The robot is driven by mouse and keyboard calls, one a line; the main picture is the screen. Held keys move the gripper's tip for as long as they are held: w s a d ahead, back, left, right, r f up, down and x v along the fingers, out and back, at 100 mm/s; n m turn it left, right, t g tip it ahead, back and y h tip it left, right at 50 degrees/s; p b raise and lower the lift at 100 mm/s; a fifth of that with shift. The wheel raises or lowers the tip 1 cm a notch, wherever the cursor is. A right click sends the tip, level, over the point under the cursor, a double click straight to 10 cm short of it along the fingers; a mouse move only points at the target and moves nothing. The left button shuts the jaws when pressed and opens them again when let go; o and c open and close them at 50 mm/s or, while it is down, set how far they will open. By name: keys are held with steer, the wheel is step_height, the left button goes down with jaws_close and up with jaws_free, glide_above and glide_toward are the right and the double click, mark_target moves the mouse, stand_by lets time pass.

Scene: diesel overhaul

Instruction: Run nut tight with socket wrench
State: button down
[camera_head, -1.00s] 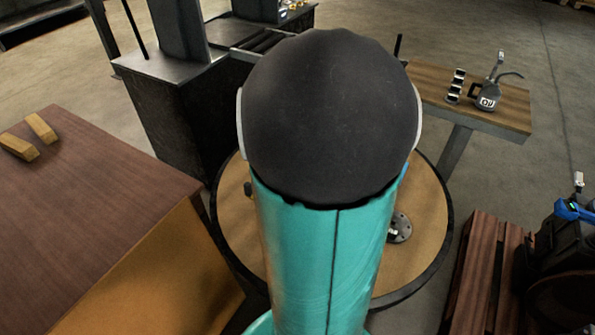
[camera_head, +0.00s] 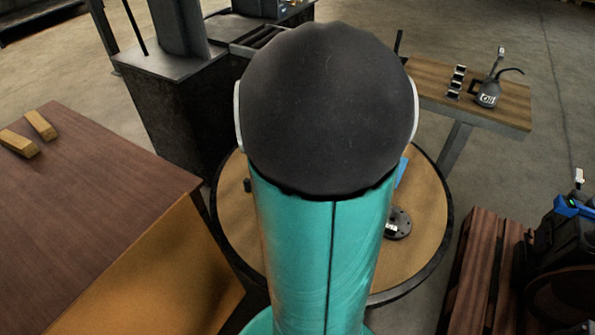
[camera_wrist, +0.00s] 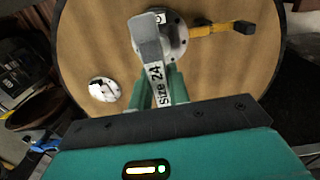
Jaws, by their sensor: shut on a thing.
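My gripper (camera_wrist: 158,92) is shut on a grey tool marked "Size 24" (camera_wrist: 149,42) in the wrist view; this looks like the wrench. Its broad end reaches over a grey round flange (camera_wrist: 176,44) on the round table. My arm hides the gripper in the head view.
The round table (camera_head: 432,220) has a dark rim. A yellow-handled tool with a dark end (camera_wrist: 212,29) lies right of the central flange. A brown bench (camera_head: 90,200) stands left, a side table with an oil can (camera_head: 488,95) back right, and a wooden pallet (camera_head: 485,265) right.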

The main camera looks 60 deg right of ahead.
steer(key=m, duration=0.6)
steer(key=shift+f, duration=0.1)
steer(key=m, duration=0.5)
steer(key=shift+s, duration=0.1)
steer(key=shift+a+f, duration=0.1)
steer(key=c, duration=2.1)
jaws_free()
jaws_close()
steer(key=shift+r, duration=0.2)
steer(key=shift+r, duration=1.8)
